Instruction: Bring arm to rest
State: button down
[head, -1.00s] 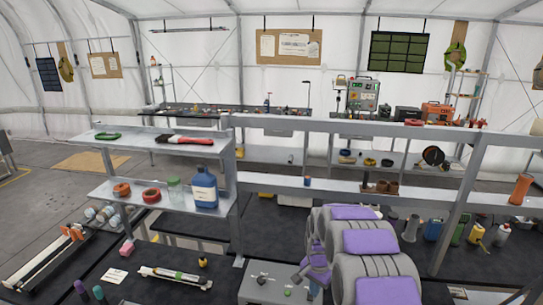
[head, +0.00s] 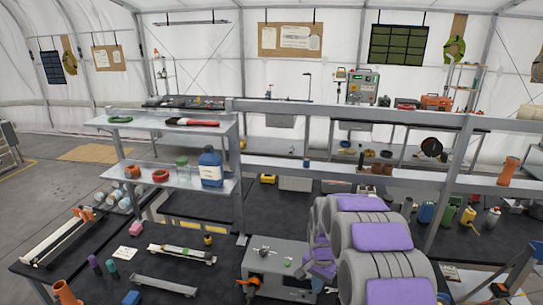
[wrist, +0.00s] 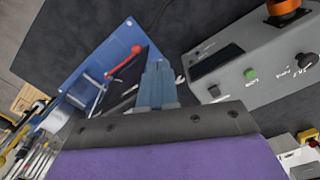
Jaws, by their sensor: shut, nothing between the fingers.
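My arm shows in the head view as grey rounded links with purple pads (head: 375,235), folded at the lower right of centre. My gripper's fingertips are hidden behind the arm in the head view. In the wrist view my gripper (wrist: 157,85) shows as narrow blue-grey fingers, shut and empty, past the dark and purple wrist edge.
The grey control box (head: 275,268) with an orange knob stands close left of my arm. A metal shelf (head: 165,175) stands at left; bottles line the bench at right.

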jog(key=s+r+n+b, duration=0.15)
jog(key=s+b, duration=0.25)
jog(key=s, duration=0.5)
jog(key=s+r+n+g+b, duration=0.15)
jog(key=s+b, duration=0.25)
jog(key=s, duration=0.5)
jog(key=s+r+n+t+b, duration=0.1)
jog(key=s+n+b, duration=0.15)
jog(key=s, duration=0.65)
jog(key=s+f+n+b, duration=0.1)
jog(key=s+b, duration=0.1)
jog(key=s, duration=0.5)
jog(key=s+f+n+g+b, duration=0.1)
jog(key=s+f+b, duration=0.1)
jog(key=s, duration=0.4)
jog(key=shift+s+f+b, duration=0.3)
jog(key=shift+s+b, duration=0.1)
jog(key=shift+b, duration=0.25)
